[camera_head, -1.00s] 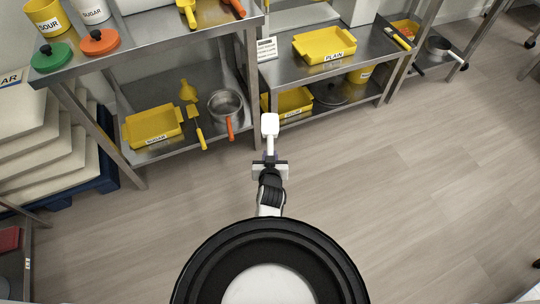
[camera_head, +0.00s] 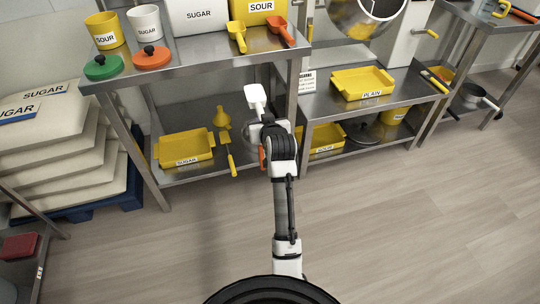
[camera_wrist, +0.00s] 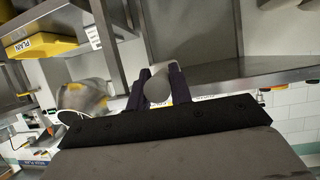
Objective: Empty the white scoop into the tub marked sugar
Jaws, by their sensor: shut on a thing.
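My gripper (camera_head: 267,124) is shut on the white scoop (camera_head: 256,98) and holds it out ahead, in front of the left steel table's right end. The scoop's contents cannot be made out. In the wrist view my fingers (camera_wrist: 157,88) close around a pale rounded part, likely the scoop's handle. A large white tub marked SUGAR (camera_head: 197,16) stands on the left table's top, behind and left of the scoop and apart from it. A smaller white container (camera_head: 145,24) and a yellow tray (camera_head: 186,150) on the lower shelf also read SUGAR.
A yellow SOUR tub (camera_head: 254,10) stands right of the white tub. Yellow and orange scoops (camera_head: 280,30) lie before it. Green and orange lids (camera_head: 150,58) lie at the front left. A yellow PLAIN tray (camera_head: 362,82) is on the right table. The floor is clear.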

